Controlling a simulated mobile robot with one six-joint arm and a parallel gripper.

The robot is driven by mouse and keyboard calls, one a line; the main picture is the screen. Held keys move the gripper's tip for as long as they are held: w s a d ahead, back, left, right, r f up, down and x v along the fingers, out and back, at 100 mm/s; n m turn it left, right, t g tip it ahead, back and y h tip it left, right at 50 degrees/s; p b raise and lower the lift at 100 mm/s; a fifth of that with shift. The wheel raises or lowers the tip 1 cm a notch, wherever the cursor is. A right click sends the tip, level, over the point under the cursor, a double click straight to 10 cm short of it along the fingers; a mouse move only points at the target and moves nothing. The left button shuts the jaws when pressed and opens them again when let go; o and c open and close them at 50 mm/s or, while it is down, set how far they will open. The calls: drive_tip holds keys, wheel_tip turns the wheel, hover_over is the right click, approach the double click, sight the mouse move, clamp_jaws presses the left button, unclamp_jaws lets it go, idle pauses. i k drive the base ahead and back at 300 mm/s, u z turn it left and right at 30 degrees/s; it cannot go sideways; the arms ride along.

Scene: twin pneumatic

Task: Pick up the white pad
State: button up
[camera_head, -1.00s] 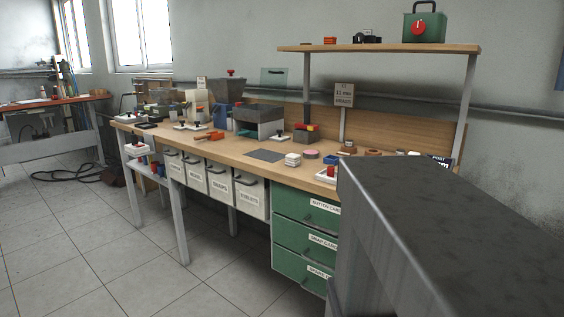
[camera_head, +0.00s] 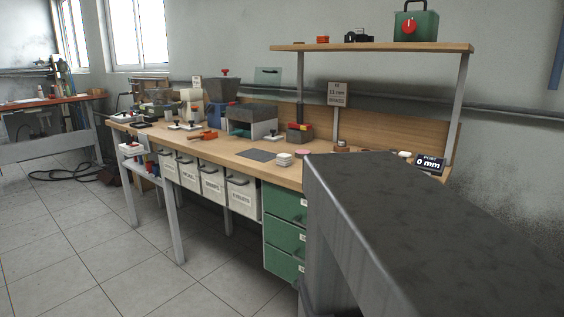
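At this size I cannot tell how many pads are in the stack. Another small white item (camera_head: 404,154) lies farther right on the bench, too small to identify. My gripper is not in view. A large dark grey block-like shape fills the lower right and hides the bench's right front part.
Bins (camera_head: 213,188) and green drawers (camera_head: 284,237) are under the bench. Orange-handled pliers (camera_head: 205,135), a grey-topped box (camera_head: 252,120) and a card reading 0 mm (camera_head: 430,164) are on it. A shelf (camera_head: 375,47) rises behind.

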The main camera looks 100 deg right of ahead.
sight(284, 160)
drive_tip(key=u, duration=0.1)
drive_tip(key=k, duration=1.05)
drive_tip(key=z, duration=0.55)
